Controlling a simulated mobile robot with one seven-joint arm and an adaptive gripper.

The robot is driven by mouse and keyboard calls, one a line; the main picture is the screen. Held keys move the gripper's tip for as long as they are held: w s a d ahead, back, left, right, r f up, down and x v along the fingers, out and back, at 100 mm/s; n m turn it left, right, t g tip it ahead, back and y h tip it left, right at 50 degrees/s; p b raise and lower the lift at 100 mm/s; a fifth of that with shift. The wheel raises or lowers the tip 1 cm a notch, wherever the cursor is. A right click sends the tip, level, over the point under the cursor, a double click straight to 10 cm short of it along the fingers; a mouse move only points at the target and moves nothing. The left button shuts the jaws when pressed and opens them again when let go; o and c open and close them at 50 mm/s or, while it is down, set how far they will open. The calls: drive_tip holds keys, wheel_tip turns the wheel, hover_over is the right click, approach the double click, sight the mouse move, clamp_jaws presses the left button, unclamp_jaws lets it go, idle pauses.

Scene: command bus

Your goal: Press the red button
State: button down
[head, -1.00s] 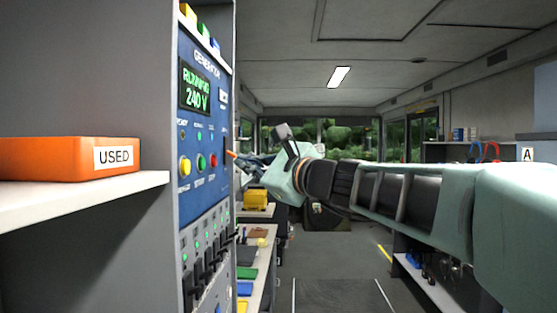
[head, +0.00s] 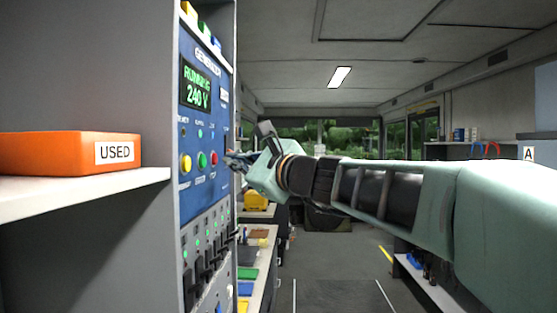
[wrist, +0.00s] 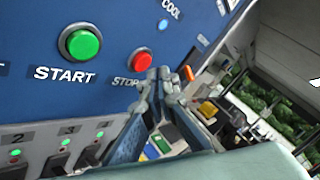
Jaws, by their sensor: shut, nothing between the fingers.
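The red button (head: 214,158) is on the blue generator panel (head: 205,62), at the right end of a row with a yellow and a green button. In the wrist view the red button (wrist: 141,60) sits above the STOP label, right of the green START button (wrist: 82,43). My gripper (head: 231,158) is at the panel's right edge, level with the red button and a little to its right. In the wrist view the closed fingertips (wrist: 160,75) are just below and right of the red button, partly covering the STOP label. The button's face is uncovered. I see no contact with it.
Black breaker levers (head: 205,265) line the panel below the buttons. An orange USED box (head: 60,153) stands on a shelf at the left. An orange piece (wrist: 187,73) shows beyond my fingertips at the panel's edge. The aisle at the right is open.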

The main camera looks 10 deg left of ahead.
drive_tip(key=shift+a, duration=0.1)
idle(0.7)
drive_tip(key=shift+a, duration=0.3)
drive_tip(key=shift+a+b, duration=0.4)
drive_tip(key=shift+a, duration=0.1)
idle(0.8)
drive_tip(key=shift+d, duration=0.85)
drive_tip(key=shift+w+d+b, duration=0.1)
drive_tip(key=shift+d+b, duration=0.25)
drive_tip(key=shift+d, duration=2.15)
